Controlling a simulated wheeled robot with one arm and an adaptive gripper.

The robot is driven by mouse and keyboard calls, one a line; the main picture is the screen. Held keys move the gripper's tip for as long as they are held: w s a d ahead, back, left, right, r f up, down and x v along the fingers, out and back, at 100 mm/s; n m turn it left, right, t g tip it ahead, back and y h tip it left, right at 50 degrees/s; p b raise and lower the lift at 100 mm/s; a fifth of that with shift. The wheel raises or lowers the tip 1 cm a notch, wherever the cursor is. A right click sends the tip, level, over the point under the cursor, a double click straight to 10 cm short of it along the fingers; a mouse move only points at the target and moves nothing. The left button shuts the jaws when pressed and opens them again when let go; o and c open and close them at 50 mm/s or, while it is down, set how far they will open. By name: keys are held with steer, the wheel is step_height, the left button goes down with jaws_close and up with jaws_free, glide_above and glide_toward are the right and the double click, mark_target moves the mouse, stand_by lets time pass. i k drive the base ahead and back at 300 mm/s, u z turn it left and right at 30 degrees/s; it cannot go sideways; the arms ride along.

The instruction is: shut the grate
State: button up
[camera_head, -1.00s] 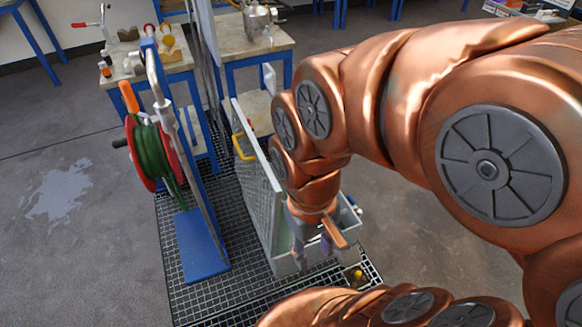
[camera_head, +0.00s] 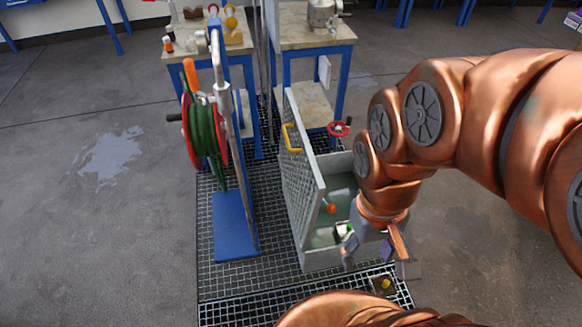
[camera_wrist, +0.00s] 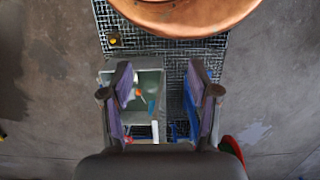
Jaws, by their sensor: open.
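The grate (camera_head: 303,175) is a pale perforated panel standing upright, raised open along the left side of a grey open box (camera_head: 322,258). A yellow handle (camera_head: 290,138) is on the grate's left face. My gripper (camera_head: 377,258) is open and empty, at the front right of the box and to the right of the grate, not touching the grate as far as I can see. In the wrist view my gripper (camera_wrist: 158,72) has its two fingers spread wide, with the box (camera_wrist: 148,82) seen between them. My wrist hides the box's right side.
A blue-based stand (camera_head: 234,225) with a green hose reel (camera_head: 203,130) stands close left of the grate. A red handwheel (camera_head: 339,129) is behind the box. Small items, one orange (camera_head: 331,208), lie in the box. Workbenches stand behind. Open floor lies at left.

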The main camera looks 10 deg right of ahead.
mark_target(306, 188)
steer(key=u, duration=0.45)
steer(key=k, duration=0.5)
steer(key=u, duration=1.3)
steer(key=i, duration=1.1)
steer(key=z, duration=0.65)
